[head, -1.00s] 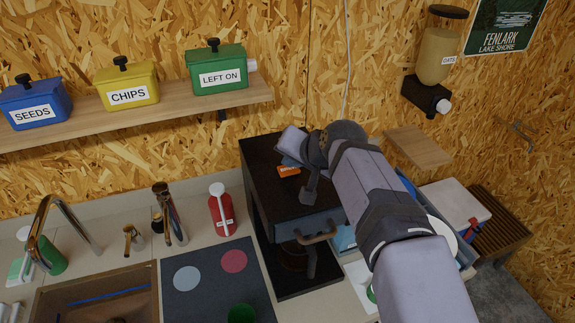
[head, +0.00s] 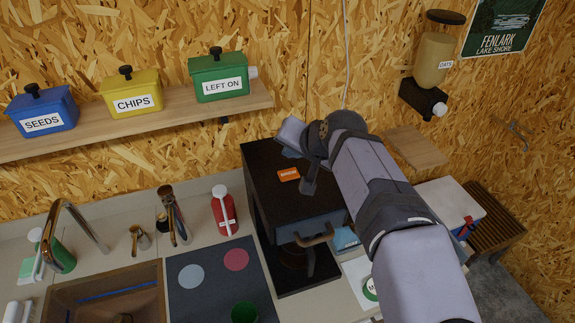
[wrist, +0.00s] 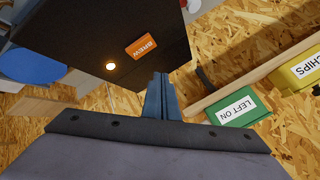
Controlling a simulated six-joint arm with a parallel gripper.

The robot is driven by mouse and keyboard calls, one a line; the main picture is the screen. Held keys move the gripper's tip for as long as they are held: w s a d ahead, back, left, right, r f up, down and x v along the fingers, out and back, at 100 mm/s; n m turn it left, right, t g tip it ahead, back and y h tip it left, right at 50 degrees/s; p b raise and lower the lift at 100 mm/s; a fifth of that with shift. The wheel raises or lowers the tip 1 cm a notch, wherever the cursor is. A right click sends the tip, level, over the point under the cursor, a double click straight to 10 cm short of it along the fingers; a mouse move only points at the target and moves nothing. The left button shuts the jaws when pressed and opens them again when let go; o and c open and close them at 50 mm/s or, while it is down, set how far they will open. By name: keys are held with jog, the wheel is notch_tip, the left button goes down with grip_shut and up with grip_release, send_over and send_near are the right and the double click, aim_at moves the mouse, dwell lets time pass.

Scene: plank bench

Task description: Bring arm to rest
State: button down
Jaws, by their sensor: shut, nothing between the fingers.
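My arm reaches in from the lower right of the head view, over the right side of a black brewing machine (head: 275,160). My gripper (wrist: 160,78) shows in the wrist view with its two fingers together and nothing between them. The machine's orange label (head: 288,174) lies in plain sight left of my wrist. The label and a small lit round spot (wrist: 111,66) show in the wrist view on the machine's dark face.
A shelf (head: 170,108) holds blue, yellow and green labelled bins. An oats dispenser (head: 432,62) hangs on the wall at upper right. A red bottle (head: 224,212) stands left of the machine, near a dark mat (head: 205,295), taps and a sink. A wooden wall ledge (head: 417,147) is right of my arm.

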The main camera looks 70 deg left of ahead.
jog(key=shift+r+p, duration=0.35)
jog(key=shift+r, duration=0.35)
jog(key=w+d+f+m+t+h+b, duration=0.15)
jog(key=w+d+f, duration=0.25)
jog(key=w+d, duration=0.55)
jog(key=w+d+f+m+t+h+b, duration=0.15)
jog(key=w+d+f, duration=0.25)
jog(key=w+d, duration=0.55)
jog(key=w+d+f+m+h+b, duration=0.1)
jog(key=w+d+f, duration=0.3)
jog(key=d, duration=0.5)
jog(key=w+d+f+m+h+b, duration=0.1)
jog(key=w+d+f, duration=0.1)
jog(key=w+d, duration=0.5)
jog(key=s+d+f+m+h+b, duration=0.15)
jog(key=d+f, duration=0.25)
jog(key=d, duration=0.7)
jog(key=s+d+f+m+h+b, duration=0.1)
jog(key=s+d+f+h, duration=0.15)
jog(key=d, duration=0.85)
jog(key=s+d+f+m+g+b, duration=0.1)
jog(key=s+d+f, duration=0.2)
jog(key=s+d, duration=0.3)
jog(key=s+d+f+m+g+b, duration=0.1)
jog(key=s+d+f, duration=0.3)
jog(key=s+d, duration=0.2)
jog(key=shift+d+f+m, duration=0.25)
jog(key=shift+d+m, duration=0.1)
jog(key=shift+d, duration=0.55)
